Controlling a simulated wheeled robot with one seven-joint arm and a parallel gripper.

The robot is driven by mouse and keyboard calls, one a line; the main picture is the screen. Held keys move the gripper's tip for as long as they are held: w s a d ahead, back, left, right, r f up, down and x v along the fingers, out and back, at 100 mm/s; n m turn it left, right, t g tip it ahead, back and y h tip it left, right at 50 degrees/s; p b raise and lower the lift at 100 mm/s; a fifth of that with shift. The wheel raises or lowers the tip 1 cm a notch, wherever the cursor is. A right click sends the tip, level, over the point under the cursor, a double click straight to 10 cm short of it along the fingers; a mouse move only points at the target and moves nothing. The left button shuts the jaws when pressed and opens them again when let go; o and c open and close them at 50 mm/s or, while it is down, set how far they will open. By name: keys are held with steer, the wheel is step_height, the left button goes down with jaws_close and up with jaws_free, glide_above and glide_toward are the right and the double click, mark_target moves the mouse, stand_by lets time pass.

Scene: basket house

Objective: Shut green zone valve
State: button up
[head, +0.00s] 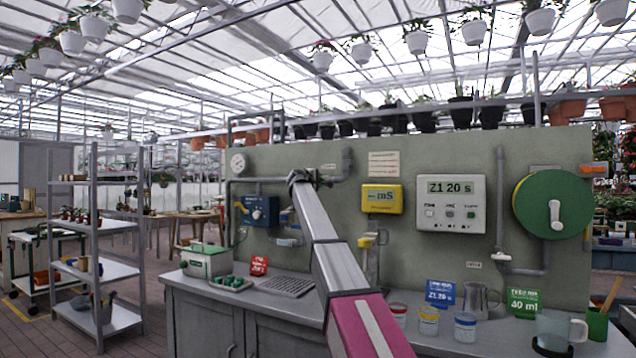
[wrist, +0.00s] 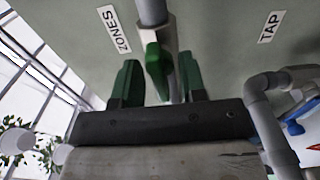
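The green zone valve shows in the wrist view as a green handle (wrist: 157,68) on a grey vertical pipe (wrist: 152,12), beside the ZONES label (wrist: 114,30). My gripper (wrist: 160,78) is open, with a dark green finger on each side of the handle. I cannot tell whether either touches. In the head view my gripper (head: 302,178) is at the pipes on the panel's left part, and it hides the valve there.
The green-grey panel (head: 430,150) carries a yellow meter (head: 382,198), a white timer box (head: 451,204) and a green hose reel (head: 551,204). The counter below holds trays, cups, a jug (head: 480,299) and signs. In the wrist view a grey pipe (wrist: 268,105) bends close to the right of my gripper.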

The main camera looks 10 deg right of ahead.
steer(key=shift+d, duration=0.1)
steer(key=c, duration=0.6)
steer(key=shift+m, duration=0.3)
steer(key=m, duration=0.8)
steer(key=shift+m, duration=0.4)
steer(key=m, duration=0.4)
steer(key=shift+m, duration=2.2)
steer(key=shift+f, duration=0.1)
